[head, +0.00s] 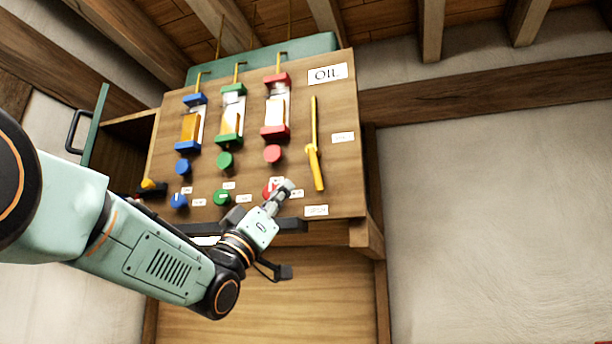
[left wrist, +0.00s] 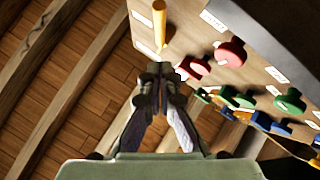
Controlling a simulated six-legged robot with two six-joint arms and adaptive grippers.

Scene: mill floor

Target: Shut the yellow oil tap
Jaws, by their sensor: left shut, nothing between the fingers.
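The yellow oil tap (head: 314,150) is a long handle on the right side of the wooden panel, below the OIL sign (head: 327,74). It stands nearly upright, its lower end leaning slightly right, with a pivot near its middle. One end of the tap shows in the left wrist view (left wrist: 160,24). My left gripper (head: 287,186) is shut and empty, in front of the panel's lower part, left of the tap's lower end. In the left wrist view the closed fingertips (left wrist: 160,70) appear just short of the tap, seemingly apart from it. My right gripper is out of view.
Red (head: 272,154), green (head: 224,160) and blue (head: 183,167) knobs stick out left of the tap, under three oil gauges. Small white labels sit beside the tap (head: 343,137) and below it (head: 316,210). The plaster wall at right is clear.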

